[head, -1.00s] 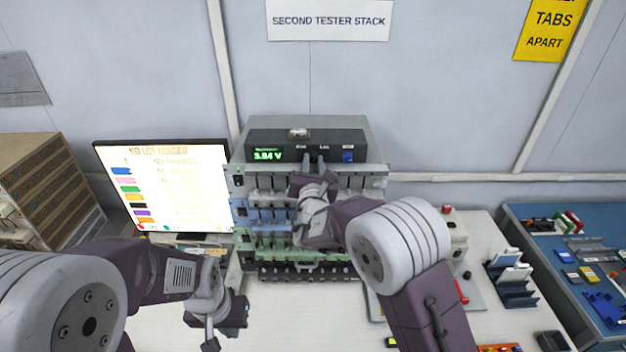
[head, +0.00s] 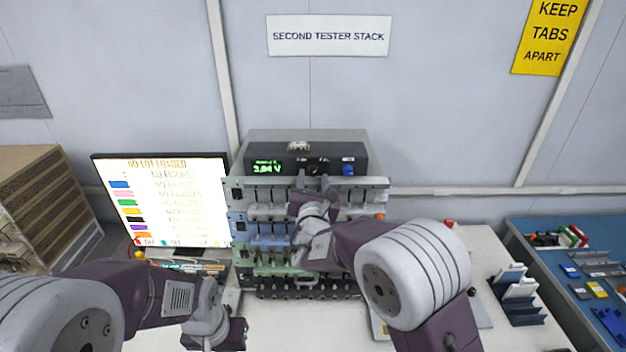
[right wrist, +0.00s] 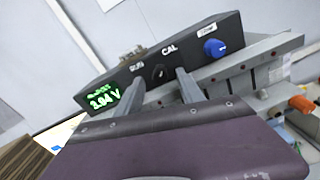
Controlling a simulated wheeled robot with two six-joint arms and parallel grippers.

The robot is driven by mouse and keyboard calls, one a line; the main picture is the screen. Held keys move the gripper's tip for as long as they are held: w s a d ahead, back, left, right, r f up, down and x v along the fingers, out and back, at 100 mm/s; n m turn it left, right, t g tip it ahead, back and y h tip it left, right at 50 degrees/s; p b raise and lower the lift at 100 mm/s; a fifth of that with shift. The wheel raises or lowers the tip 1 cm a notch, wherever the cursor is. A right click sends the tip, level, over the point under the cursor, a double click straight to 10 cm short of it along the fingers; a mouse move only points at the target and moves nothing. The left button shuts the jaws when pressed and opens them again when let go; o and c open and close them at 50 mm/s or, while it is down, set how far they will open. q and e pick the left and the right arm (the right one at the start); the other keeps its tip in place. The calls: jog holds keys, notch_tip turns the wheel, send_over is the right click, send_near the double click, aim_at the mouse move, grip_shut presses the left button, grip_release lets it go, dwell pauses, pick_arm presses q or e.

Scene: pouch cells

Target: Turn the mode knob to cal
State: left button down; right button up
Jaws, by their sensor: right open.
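In the right wrist view, a small dark mode knob (right wrist: 157,72) sits on this panel (right wrist: 190,58) between a left label, perhaps RUN, and the CAL label. Its pointer direction is too small to tell surely. My right gripper (head: 313,181) is open before the panel. In the right wrist view its two fingers (right wrist: 159,78) stand on either side of the knob, with no clear contact. My left gripper (head: 232,334) hangs low at left, its jaws unclear.
A blue knob (right wrist: 214,48) is right of CAL on the same panel. Below the panel is a rack of grey, blue and green trays (head: 270,242). A lit monitor (head: 165,200) stands left. A dark holder (head: 518,303) stands on the white table at right.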

jog(key=s+b, duration=0.2)
jog(key=s, duration=0.5)
jog(key=shift+b, duration=0.35)
